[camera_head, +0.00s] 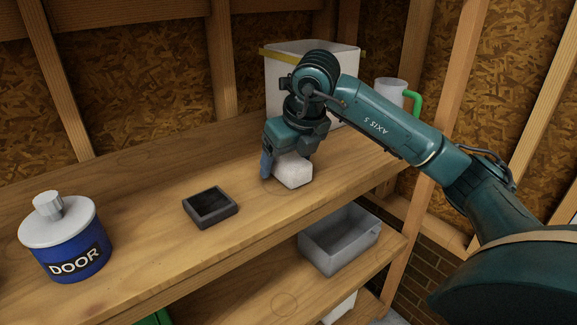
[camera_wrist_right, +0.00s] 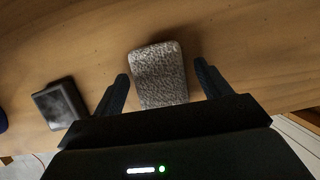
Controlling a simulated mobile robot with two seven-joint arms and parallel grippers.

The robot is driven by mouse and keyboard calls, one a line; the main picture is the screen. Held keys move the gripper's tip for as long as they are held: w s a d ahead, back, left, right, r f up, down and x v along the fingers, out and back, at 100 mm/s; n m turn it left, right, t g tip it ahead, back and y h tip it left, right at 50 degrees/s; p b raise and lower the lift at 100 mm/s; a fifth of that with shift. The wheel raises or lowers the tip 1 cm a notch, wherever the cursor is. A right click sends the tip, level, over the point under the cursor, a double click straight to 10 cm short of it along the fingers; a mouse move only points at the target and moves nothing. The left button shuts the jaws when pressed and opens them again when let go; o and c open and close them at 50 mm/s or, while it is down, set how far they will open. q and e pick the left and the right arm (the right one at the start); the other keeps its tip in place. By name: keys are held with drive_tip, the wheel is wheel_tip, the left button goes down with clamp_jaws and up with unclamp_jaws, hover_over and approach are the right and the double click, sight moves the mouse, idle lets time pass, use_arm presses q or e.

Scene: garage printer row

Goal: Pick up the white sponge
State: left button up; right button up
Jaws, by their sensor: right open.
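The white sponge (camera_head: 294,171) lies on the wooden shelf, below my right gripper (camera_head: 287,172). In the right wrist view the sponge (camera_wrist_right: 158,72) looks grey and textured. There my right gripper (camera_wrist_right: 166,82) is open, with one dark finger on each side of the sponge's near end. A gap shows between each finger and the sponge. In the head view the gripper hides part of the sponge's back and left. My left gripper is in neither view.
A small dark tray (camera_head: 211,207) sits left of the sponge. A blue jar labelled DOOR (camera_head: 66,243) stands at the far left. A white bin (camera_head: 283,72) and a jug with a green handle (camera_head: 391,91) stand behind. A grey bin (camera_head: 340,252) is on the lower shelf.

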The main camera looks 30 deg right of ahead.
sight(287, 156)
drive_tip(key=shift+f, duration=0.2)
idle(0.4)
drive_tip(key=shift+c, duration=0.4)
drive_tip(key=c, duration=1)
drive_tip(key=shift+o, duration=0.2)
drive_tip(key=shift+r, duration=0.25)
wheel_tip(287, 156, up, 10)
drive_tip(key=shift+r+p, duration=0.1)
drive_tip(key=shift+p, duration=0.3)
